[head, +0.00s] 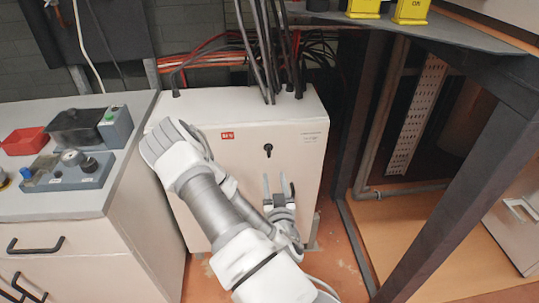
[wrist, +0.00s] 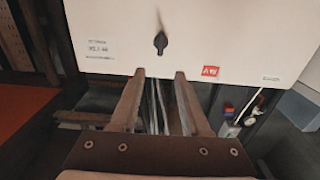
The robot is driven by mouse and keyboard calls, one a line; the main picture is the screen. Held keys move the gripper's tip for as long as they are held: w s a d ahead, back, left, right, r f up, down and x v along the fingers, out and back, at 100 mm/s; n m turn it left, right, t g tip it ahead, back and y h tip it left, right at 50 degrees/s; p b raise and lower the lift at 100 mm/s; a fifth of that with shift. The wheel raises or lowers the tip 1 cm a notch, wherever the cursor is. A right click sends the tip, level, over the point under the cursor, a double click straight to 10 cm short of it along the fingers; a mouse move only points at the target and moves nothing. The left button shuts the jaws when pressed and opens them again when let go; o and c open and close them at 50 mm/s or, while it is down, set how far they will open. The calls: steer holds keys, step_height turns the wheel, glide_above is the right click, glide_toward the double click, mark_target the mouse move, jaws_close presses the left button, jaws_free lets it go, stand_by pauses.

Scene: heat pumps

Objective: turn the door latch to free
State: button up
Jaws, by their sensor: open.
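The door latch (head: 268,149) is a small black handle on the front of a white cabinet (head: 245,165). In the wrist view the latch (wrist: 160,42) is at the top middle, just beyond the fingertips, with its narrow end pointing to the picture's top. My gripper (head: 279,182) is open and empty, below the latch in the head view. In the wrist view its two fingers (wrist: 160,74) are spread apart, with the latch roughly in line with the gap. The gripper is not touching the latch as far as I can see.
Black cables (head: 268,50) enter the cabinet's top. A counter (head: 130,180) with a red tray (head: 25,141) and devices stands to the left. A dark metal frame (head: 455,175) stands to the right. The space before the cabinet door is taken by my arm.

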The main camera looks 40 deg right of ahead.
mark_target(269, 150)
steer(key=x, duration=1.3)
steer(key=shift+b, duration=0.4)
steer(key=shift+a, duration=0.1)
jaws_close()
